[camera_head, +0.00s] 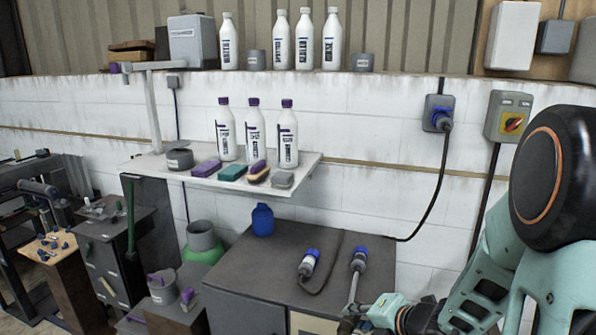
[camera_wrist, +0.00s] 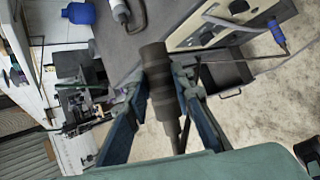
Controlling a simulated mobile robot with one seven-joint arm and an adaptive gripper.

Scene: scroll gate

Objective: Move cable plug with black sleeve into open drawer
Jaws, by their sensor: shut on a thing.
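My gripper (camera_wrist: 160,85) is shut on a dark, stepped cylinder, the black-sleeved plug (camera_wrist: 156,65), in the wrist view.
A white-and-blue plug (camera_head: 309,263) lies on the cabinet top (camera_head: 250,270) with its cable; a blue jug (camera_head: 263,220) stands behind. Another blue plug (camera_wrist: 278,35) shows beside the drawer. A wall shelf (camera_head: 310,163) with bottles overhangs the back.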

